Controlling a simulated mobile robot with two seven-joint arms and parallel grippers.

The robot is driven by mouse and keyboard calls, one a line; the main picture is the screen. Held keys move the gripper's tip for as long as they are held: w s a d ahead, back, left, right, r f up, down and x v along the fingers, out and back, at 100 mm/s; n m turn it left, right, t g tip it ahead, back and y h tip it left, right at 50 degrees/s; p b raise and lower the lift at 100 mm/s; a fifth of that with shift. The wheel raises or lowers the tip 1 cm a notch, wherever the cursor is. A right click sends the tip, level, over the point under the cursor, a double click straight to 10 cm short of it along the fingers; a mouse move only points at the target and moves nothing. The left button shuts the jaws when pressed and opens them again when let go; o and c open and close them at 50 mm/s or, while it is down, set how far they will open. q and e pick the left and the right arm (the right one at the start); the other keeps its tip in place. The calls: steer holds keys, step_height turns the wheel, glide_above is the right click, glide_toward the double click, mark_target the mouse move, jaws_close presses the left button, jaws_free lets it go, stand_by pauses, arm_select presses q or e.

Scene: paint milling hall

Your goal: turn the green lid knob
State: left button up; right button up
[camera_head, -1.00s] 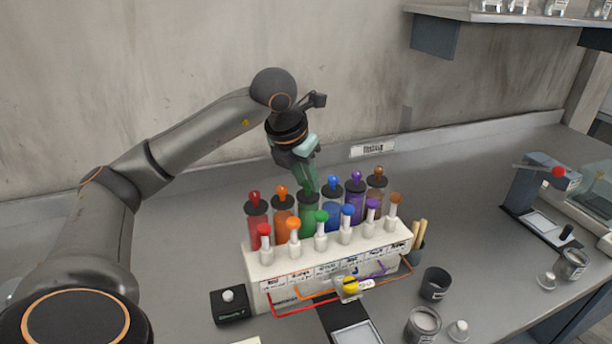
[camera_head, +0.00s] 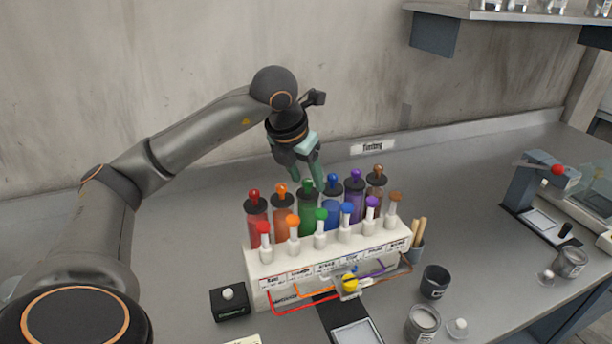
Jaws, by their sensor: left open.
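The green lid knob (camera_head: 308,186) tops the dark lid of the green canister (camera_head: 307,217), third from the left in the back row of the white dispenser rack (camera_head: 257,270). My left gripper (camera_head: 307,172) comes down from above at this canister. It is open, with green-grey fingers parted just above the knob and nothing held. I cannot tell whether a fingertip touches the knob. A smaller green-topped plunger (camera_head: 321,214) stands in the front row. My right gripper is not in view.
Red (camera_head: 254,195), orange (camera_head: 281,189), blue (camera_head: 333,179), purple (camera_head: 355,176) and brown (camera_head: 378,170) knobs stand close on both sides. A black button box (camera_head: 230,310) and dark cups (camera_head: 434,282) flank the rack. The bench behind is clear.

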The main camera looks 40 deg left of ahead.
arm_select(q)
steer(key=a+p+v, duration=0.1)
steer(key=v, duration=1.1)
steer(key=shift+d+r+p, duration=0.3)
steer(key=shift+d+p, duration=0.1)
steer(key=shift+d, duration=0.1)
